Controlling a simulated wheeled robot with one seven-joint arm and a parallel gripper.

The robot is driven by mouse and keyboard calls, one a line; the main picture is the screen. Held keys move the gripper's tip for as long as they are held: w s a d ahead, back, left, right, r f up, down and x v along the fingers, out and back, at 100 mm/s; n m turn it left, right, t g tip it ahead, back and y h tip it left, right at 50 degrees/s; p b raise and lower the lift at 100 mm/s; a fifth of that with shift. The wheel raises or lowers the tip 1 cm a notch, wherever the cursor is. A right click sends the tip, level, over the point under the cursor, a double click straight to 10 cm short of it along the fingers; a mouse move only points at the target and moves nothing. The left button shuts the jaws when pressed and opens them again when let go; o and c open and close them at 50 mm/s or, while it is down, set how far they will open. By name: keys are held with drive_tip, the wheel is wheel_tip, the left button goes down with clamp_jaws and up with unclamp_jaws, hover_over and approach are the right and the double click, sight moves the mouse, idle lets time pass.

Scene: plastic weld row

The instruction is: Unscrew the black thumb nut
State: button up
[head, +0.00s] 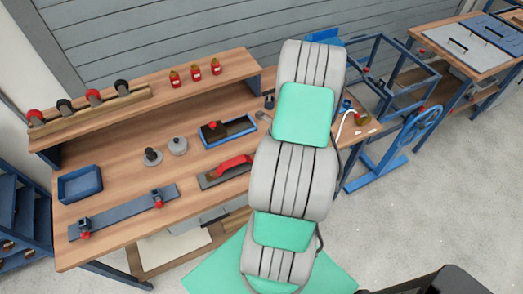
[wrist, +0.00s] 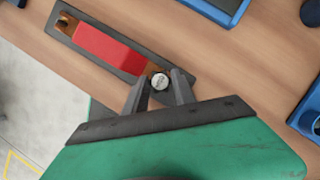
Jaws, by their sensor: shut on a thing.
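My gripper (wrist: 160,88) points at the bench beside a grey plate (wrist: 111,66) that carries a long red block (wrist: 105,48). Its two fingers are shut on a small round piece (wrist: 160,80) at the near end of the plate. This piece has a pale top; its sides are mostly hidden by the fingers, so I cannot tell if they are black. A dark fitting (wrist: 63,22) on a copper-coloured pad sits at the plate's far end. In the head view the red block (head: 234,162) shows left of my arm, which hides the gripper.
A blue tray (head: 228,132) with a red-topped item lies behind the plate. A rail (head: 124,212) with red-knobbed clamps runs along the front. Bare bench surrounds the plate's left end.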

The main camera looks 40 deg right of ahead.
clamp_jaws()
drive_tip(key=n, duration=0.1)
drive_tip(key=n+b, duration=0.1)
drive_tip(key=n+g+y+b, duration=0.1)
drive_tip(key=n, duration=0.1)
drive_tip(key=shift+w+f, duration=0.1)
drive_tip(key=shift+f, duration=0.2)
drive_tip(key=n+g+b, duration=0.1)
drive_tip(key=n, duration=0.1)
drive_tip(key=n+y, duration=0.1)
drive_tip(key=n, duration=0.2)
drive_tip(key=shift+w+d+g+b, duration=0.1)
drive_tip(key=shift+w+g+b, duration=0.1)
drive_tip(key=shift+g+b, duration=0.2)
drive_tip(key=n+g+b, duration=0.1)
drive_tip(key=n, duration=0.2)
drive_tip(key=n+g+b, duration=0.1)
drive_tip(key=n+b, duration=0.1)
drive_tip(key=n, duration=0.1)
drive_tip(key=n+b, duration=0.2)
drive_tip(key=n+g+b, duration=0.1)
drive_tip(key=n, duration=0.1)
drive_tip(key=shift+w+g+b, duration=0.1)
drive_tip(key=shift+g+b, duration=0.2)
drive_tip(key=shift+b, duration=0.1)
drive_tip(key=shift+r+n, duration=0.3)
drive_tip(key=shift+r, duration=0.05)
drive_tip(key=o, duration=0.8)
unclamp_jaws()
drive_tip(key=shift+c, duration=0.2)
